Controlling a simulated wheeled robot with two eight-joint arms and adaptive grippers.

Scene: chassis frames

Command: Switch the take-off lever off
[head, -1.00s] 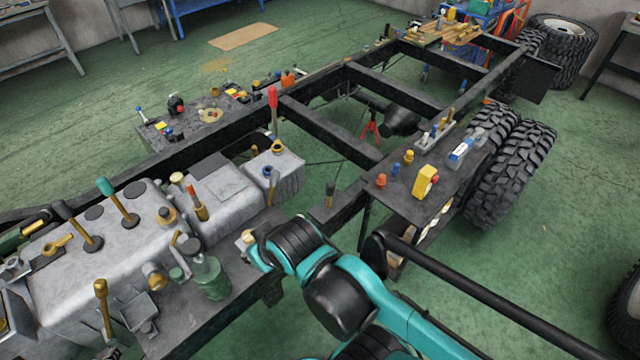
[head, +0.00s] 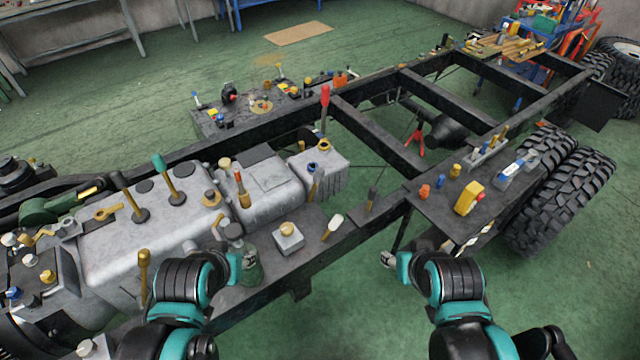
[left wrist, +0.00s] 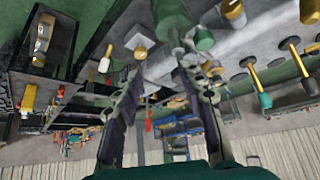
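Several levers stand on and around the grey gearbox housing: a black-knobbed lever (head: 118,180), a teal-knobbed lever (head: 159,162), an orange-handled one (head: 239,178), a brass one (head: 144,260) and a white-tipped one (head: 336,220). A tall red-handled lever (head: 325,97) stands by the frame rail. I see no readable label that marks the take-off lever. My left gripper (left wrist: 160,78) is open and empty in the left wrist view, where the teal knob (left wrist: 265,100) shows at right. In the head view my left wrist is beside the green bottle. My right gripper (head: 390,258) is mostly hidden behind its arm.
The green bottle (head: 250,268) and a grey box with a brass knob (head: 288,240) stand on the near side plate. A side shelf (head: 425,205) carries a yellow block (head: 468,198). Double tyres (head: 560,185) stand at right. Open green floor (head: 345,325) lies between my arms.

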